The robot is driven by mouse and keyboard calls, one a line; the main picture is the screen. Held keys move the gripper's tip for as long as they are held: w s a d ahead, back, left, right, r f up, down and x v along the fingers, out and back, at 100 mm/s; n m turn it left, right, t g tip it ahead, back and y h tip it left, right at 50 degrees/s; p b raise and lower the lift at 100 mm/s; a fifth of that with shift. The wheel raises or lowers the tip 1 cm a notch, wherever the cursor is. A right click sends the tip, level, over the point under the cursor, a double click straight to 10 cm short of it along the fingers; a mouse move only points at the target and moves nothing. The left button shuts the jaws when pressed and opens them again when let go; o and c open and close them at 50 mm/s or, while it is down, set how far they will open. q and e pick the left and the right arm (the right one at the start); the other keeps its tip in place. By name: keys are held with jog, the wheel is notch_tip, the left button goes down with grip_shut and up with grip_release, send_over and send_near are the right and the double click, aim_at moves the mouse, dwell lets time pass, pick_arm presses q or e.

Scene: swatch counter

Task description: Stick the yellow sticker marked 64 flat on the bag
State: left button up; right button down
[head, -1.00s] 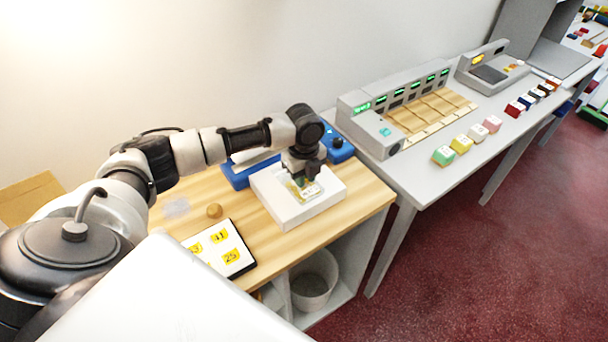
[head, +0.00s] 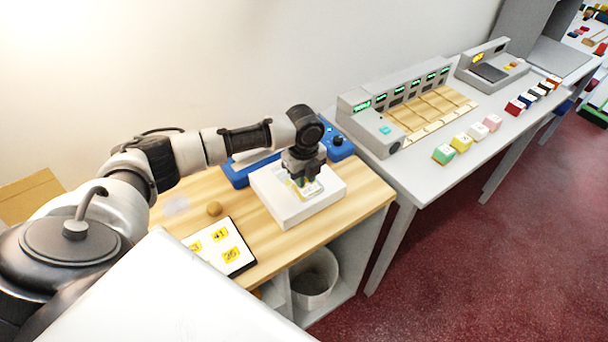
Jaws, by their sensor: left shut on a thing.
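My left gripper (head: 302,178) points down over a white block-like tray (head: 277,207) on the wooden table. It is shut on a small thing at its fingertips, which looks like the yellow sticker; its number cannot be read. A small, pale, clear-looking bag (head: 313,189) lies on the white tray under the fingers and is partly hidden by them. I cannot tell whether the sticker touches the bag. A white sheet (head: 240,265) with several yellow numbered stickers lies at the front left of the tray. My right gripper is not in view.
A blue device (head: 237,176) lies behind the tray. A waste bin (head: 313,284) stands on the shelf below. The grey counter (head: 415,178) at right holds a display rack and several coloured blocks.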

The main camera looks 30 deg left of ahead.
pick_arm(q)
grip_shut()
jog(key=shift+o, duration=1.7)
grip_release()
notch_tip(320, 180, up, 16)
jog(key=p, duration=0.4)
jog(key=shift+f+p, duration=0.15)
jog(key=shift+p, duration=0.15)
jog(key=shift+c, duration=0.2)
